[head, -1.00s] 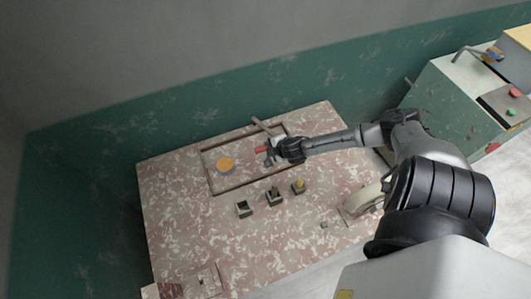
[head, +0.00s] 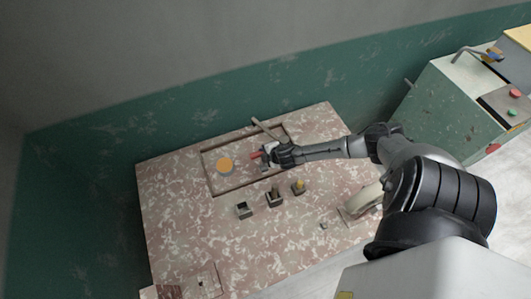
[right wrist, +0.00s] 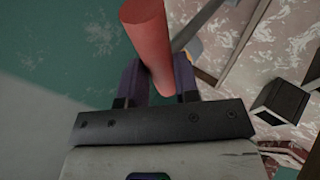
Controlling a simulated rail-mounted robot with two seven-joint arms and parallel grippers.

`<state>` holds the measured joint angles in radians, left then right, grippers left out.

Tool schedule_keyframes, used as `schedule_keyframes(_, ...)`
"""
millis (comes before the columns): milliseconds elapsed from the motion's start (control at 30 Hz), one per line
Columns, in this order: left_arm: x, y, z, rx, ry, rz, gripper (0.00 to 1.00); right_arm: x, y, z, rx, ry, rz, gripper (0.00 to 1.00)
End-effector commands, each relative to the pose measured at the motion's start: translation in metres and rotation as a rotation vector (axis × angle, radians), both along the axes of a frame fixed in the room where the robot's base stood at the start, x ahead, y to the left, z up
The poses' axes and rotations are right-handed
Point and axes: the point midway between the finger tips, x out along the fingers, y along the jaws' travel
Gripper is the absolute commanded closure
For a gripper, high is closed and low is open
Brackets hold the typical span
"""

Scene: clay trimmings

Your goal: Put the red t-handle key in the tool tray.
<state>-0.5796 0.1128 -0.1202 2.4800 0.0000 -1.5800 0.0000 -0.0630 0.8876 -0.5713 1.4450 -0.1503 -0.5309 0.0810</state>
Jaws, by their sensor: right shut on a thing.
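The red t-handle key (head: 256,155) is held in my right gripper (head: 265,158), over the tool tray. In the right wrist view its thick red handle (right wrist: 148,40) stands between the two dark fingers (right wrist: 155,80), which are shut on it. I cannot tell the key's exact height above the tray. My left gripper is not in view.
Several small dark holders, one of them (head: 243,210) nearest the left, stand in front of the tray. A grey bar (head: 263,128) lies across the tray's back rim. A pale curved thing (head: 366,198) stands at the table's right.

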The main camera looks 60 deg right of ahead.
Motion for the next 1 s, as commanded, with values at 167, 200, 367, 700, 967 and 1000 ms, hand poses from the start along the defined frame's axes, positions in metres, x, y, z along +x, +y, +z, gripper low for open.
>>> schedule_keyframes(167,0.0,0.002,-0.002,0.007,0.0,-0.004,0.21,0.0,0.0,-0.004,0.0,0.0,0.0,0.7)
schedule_keyframes(200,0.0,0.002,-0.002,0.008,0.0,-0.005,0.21,0.0,0.0,-0.003,0.0,0.0,0.0,0.66)
schedule_keyframes(367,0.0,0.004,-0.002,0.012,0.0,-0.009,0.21,0.0,0.0,-0.003,0.0,0.0,0.0,0.51)
schedule_keyframes(700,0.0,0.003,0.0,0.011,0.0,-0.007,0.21,0.0,0.0,0.0,0.0,0.0,0.0,0.45)
schedule_keyframes(967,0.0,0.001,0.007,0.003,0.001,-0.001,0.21,-0.023,0.008,0.023,0.0,0.003,0.002,0.45)
schedule_keyframes(1000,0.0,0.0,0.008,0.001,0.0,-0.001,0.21,-0.028,0.009,0.029,0.001,0.004,0.002,0.45)
